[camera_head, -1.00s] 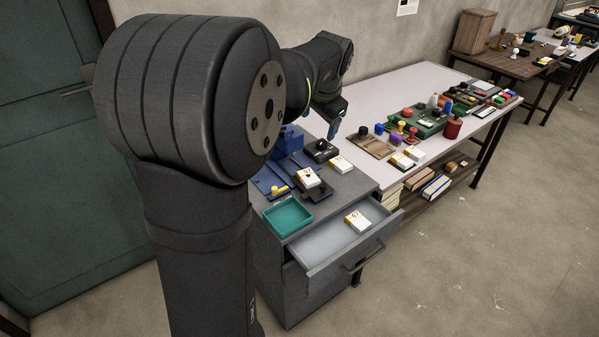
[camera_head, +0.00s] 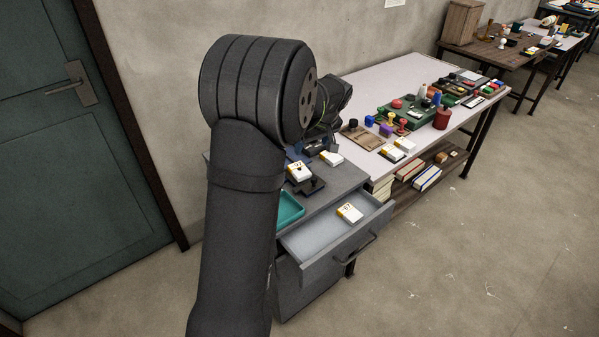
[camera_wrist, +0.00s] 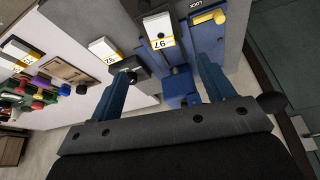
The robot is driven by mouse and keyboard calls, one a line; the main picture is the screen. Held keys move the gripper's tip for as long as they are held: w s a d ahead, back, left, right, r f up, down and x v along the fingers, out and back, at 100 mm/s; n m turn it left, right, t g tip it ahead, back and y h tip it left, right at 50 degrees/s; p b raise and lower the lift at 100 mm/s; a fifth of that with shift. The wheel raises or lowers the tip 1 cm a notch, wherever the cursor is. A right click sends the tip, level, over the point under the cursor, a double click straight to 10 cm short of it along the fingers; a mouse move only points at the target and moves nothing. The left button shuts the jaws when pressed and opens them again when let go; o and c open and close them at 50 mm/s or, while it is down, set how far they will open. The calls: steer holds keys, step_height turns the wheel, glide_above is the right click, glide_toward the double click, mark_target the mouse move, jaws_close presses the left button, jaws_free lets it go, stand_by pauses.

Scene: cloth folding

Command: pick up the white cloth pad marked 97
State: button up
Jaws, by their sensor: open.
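The white cloth pad marked 97 (camera_wrist: 158,26) shows at the top middle of the wrist view, with a yellow edge strip, beside a black knob. In the head view, what appears to be the same pad (camera_head: 299,172) lies on the grey cabinet top beside a black-knobbed block. My gripper (camera_wrist: 163,70) is open and empty, its two blue fingers apart. In the wrist view the pad appears beyond the fingertips, not touching them. In the head view my arm hides the gripper's fingers.
A similar pad (camera_wrist: 105,49) lies to the left, by a black-knobbed block (camera_wrist: 128,72). Blue fixtures (camera_wrist: 222,42) with a yellow handle stand right. The open drawer (camera_head: 318,236) holds another pad (camera_head: 350,213). A teal tray (camera_head: 289,208) is partly hidden by my arm.

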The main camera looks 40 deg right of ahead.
mark_target(301, 171)
steer(key=x, duration=1.6)
steer(key=shift+d+f, duration=0.1)
steer(key=c, duration=1.1)
